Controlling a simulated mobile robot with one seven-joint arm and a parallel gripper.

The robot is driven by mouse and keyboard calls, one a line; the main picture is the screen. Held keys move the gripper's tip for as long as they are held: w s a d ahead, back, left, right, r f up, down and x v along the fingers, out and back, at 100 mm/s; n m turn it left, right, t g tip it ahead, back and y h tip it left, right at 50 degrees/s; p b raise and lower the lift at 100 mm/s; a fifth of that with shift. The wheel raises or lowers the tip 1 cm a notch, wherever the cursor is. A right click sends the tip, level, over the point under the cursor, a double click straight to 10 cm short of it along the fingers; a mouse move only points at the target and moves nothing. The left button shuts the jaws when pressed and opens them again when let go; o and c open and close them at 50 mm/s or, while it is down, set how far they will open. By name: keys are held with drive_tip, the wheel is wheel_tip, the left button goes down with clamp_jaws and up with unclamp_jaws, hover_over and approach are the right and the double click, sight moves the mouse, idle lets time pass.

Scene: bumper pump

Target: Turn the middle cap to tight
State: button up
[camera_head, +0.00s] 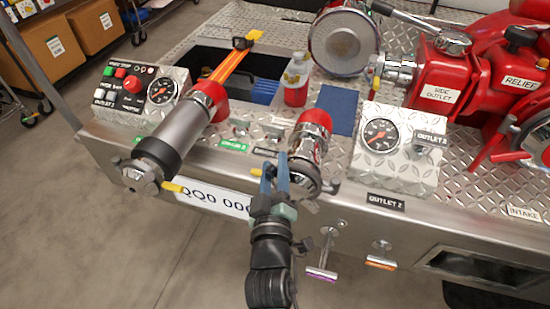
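The middle outlet has a red collar (315,119) and a chrome body that points down towards the front. Its chrome cap (308,180) sits at the lower end, with lugs at its rim. My gripper (275,160) has two blue fingers, at the cap's left side. The fingers stand a little apart, and the right one overlaps the cap's left edge in the picture. I see nothing clearly held between them, and I cannot tell whether they touch the cap. Part of the cap's left side is hidden behind the gripper.
A grey nozzle (168,150) with a red collar stands on the left. A yellow lever (255,172) is just left of my gripper. An Outlet 2 gauge panel (380,136) is on the right. T-handles (322,265) stick out below. Red pump parts fill the far right.

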drive_tip(key=shift+w, duration=1.1)
clamp_jaws()
idle(0.7)
